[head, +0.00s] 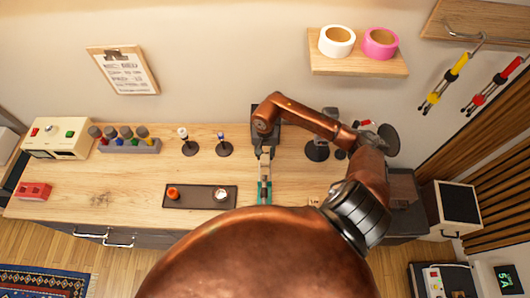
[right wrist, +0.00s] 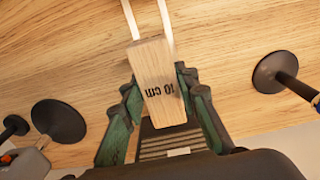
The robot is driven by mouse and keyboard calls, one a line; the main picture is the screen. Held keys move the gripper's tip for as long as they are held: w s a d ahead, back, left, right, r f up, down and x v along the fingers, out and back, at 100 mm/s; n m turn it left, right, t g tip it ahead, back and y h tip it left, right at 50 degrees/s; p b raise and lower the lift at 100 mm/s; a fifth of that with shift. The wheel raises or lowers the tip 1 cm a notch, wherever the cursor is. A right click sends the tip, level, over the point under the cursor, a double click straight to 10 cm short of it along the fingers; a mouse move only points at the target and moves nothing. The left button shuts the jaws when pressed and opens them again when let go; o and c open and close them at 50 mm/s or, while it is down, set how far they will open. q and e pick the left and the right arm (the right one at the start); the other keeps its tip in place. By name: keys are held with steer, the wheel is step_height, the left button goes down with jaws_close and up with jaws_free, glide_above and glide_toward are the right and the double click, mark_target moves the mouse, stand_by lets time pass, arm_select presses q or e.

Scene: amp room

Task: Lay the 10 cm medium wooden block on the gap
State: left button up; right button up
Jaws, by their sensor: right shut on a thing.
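The wooden block labelled "10 cm" (right wrist: 163,80) is held between the green-padded fingers of my right gripper (right wrist: 157,83) in the right wrist view. In the head view my right gripper (head: 265,146) is over the back middle of the table, mostly hidden by its own dark housing. Two pale parallel strips (right wrist: 166,16) run out past the block's far end in the right wrist view. In the head view, pale strips (head: 265,168) lead from the gripper to a teal piece (head: 264,198) at the table's front. I cannot tell where the gap lies or whether the block touches the strips.
A dark tray (head: 190,203) with an orange and a white item lies left of the strips. Small round-based stands (head: 224,149) flank the gripper; darker stands (head: 317,151) are at right. A control box (head: 60,138) stands at far left.

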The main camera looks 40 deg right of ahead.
step_height(320, 180, down, 2)
steer(key=shift+f+b, duration=0.15)
steer(key=shift+b, duration=0.25)
steer(key=shift+f+b, duration=1.25)
steer(key=shift+f, duration=0.05)
steer(key=o, duration=1.3)
steer(key=shift+r, duration=0.25)
step_height(320, 180, up, 12)
steer(key=shift+f, duration=0.25)
